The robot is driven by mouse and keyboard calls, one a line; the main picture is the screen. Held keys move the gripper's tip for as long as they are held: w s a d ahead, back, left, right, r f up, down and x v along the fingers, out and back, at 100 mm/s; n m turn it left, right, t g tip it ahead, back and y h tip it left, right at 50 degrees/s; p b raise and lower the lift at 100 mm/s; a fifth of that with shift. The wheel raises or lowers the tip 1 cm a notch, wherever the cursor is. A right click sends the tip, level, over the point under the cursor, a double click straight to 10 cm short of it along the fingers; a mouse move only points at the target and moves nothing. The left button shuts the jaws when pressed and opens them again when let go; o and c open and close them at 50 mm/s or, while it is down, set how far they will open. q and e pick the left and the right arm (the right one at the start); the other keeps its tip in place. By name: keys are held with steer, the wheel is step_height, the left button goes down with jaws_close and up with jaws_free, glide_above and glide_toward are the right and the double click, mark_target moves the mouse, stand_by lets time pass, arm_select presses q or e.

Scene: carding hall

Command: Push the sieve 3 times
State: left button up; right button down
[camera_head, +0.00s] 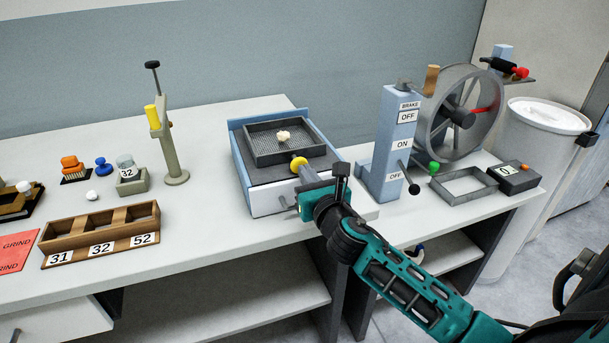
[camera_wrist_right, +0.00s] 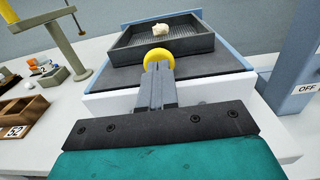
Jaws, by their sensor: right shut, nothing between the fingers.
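The sieve (camera_head: 261,154) is a dark square tray with a mesh floor on a blue and white box frame (camera_head: 237,155). A pale lump (camera_head: 284,137) lies on its mesh. A yellow round knob (camera_head: 298,164) is at the sieve's front side. My right gripper (camera_head: 303,173) is shut and empty, with its fingertips at the knob, touching or very close. In the right wrist view the sieve (camera_wrist_right: 126,52) is straight ahead, and the shut fingers (camera_wrist_right: 158,70) end at the yellow knob (camera_wrist_right: 158,56), hiding its lower part. My left gripper is not in view.
A blue brake post (camera_head: 389,140) and a grey wheel (camera_head: 437,130) stand right of the sieve. A grey pillar with a yellow handle (camera_head: 172,155) and a wooden three-slot box (camera_head: 90,232) are left. Bare bench (camera_head: 205,215) lies between box and sieve.

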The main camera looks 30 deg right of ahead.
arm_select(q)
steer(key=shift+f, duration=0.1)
arm_select(e)
steer(key=v, duration=1)
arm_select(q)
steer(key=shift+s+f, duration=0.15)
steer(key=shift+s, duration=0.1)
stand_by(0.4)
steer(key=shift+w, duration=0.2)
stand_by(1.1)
arm_select(e)
steer(key=shift+a, duration=0.1)
